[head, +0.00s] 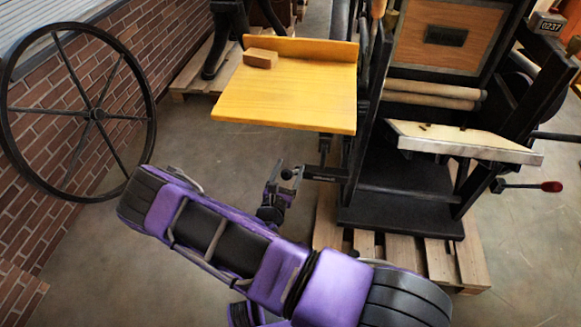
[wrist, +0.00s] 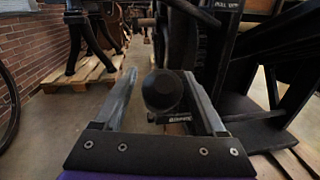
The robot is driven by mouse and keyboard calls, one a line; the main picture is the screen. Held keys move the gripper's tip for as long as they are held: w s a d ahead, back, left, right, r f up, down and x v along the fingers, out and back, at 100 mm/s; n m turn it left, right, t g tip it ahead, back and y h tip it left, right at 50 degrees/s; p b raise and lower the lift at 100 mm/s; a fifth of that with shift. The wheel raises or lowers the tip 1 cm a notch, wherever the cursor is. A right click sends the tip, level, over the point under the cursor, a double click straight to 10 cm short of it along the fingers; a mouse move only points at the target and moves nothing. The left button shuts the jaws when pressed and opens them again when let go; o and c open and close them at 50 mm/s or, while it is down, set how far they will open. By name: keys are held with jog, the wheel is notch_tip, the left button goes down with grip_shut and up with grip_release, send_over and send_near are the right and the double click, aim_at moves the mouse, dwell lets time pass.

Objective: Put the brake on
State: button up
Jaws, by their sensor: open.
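A dark bar (head: 325,173) juts from the left side of the black press (head: 405,205), below the yellow board. In the wrist view a round black knob (wrist: 162,91) shows end-on between the fingers of my gripper (wrist: 160,75). The fingers stand apart on both sides of the knob; I cannot tell whether the right finger touches it. In the head view my gripper (head: 285,175) is open at the bar's left end, and the knob is not clearly seen there. No label shows which part is the brake.
A yellow board (head: 290,88) with a small wooden block (head: 260,58) overhangs my gripper. A large spoked wheel (head: 90,113) stands left by the brick wall. A red-knobbed lever (head: 550,186) sticks out at the press's right. A wooden pallet (head: 328,225) lies under the press.

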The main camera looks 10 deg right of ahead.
jog(key=shift+x, duration=0.75)
grip_shut()
dwell(0.9)
